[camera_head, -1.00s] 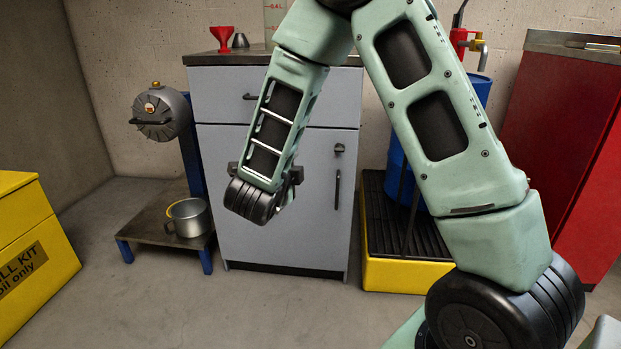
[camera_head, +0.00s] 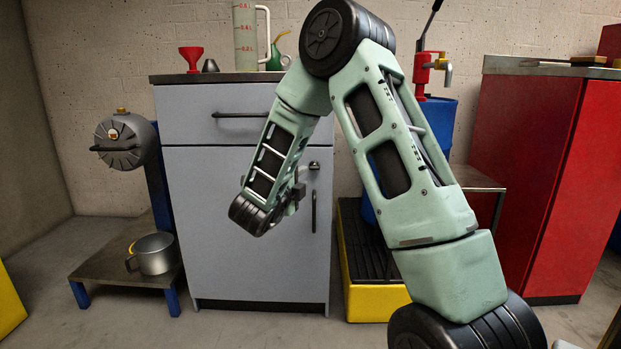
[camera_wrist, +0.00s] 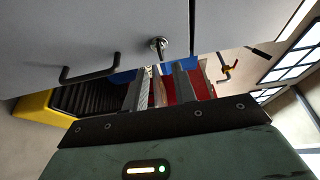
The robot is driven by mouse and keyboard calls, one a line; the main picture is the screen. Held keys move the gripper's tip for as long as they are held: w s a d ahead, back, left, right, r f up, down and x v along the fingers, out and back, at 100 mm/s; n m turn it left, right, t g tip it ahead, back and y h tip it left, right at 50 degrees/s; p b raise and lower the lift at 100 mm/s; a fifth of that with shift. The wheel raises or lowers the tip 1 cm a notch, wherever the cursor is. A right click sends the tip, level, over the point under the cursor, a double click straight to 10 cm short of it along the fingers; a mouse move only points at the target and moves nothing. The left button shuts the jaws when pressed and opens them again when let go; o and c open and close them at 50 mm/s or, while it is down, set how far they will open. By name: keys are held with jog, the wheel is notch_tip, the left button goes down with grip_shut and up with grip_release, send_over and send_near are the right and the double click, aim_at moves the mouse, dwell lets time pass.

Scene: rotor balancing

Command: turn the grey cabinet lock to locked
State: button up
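The grey cabinet (camera_head: 245,255) stands in the middle of the head view, its drawer and door shut. Its lock (camera_head: 314,165) is a small metal fitting at the door's upper right, above the bar handle (camera_head: 314,212). In the wrist view the lock (camera_wrist: 159,44) shows a round base and a short lever. My gripper (camera_head: 297,193) is in front of the door, just below and left of the lock in the head view. In the wrist view my gripper's fingers (camera_wrist: 163,88) are apart with a narrow gap and nothing visibly held. The lock appears beyond their tips, apart from them.
A red funnel (camera_head: 191,58) and a measuring jug (camera_head: 245,38) stand on the cabinet top. Left is a low stand with a metal pot (camera_head: 154,254). Right are a yellow spill tray (camera_head: 375,303) with a blue drum (camera_head: 437,118) and a red cabinet (camera_head: 540,175).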

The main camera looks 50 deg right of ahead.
aim_at(313, 169)
jog(key=b+x, duration=0.1)
jog(key=x, duration=0.5)
jog(key=shift+d+b, duration=0.35)
grip_shut()
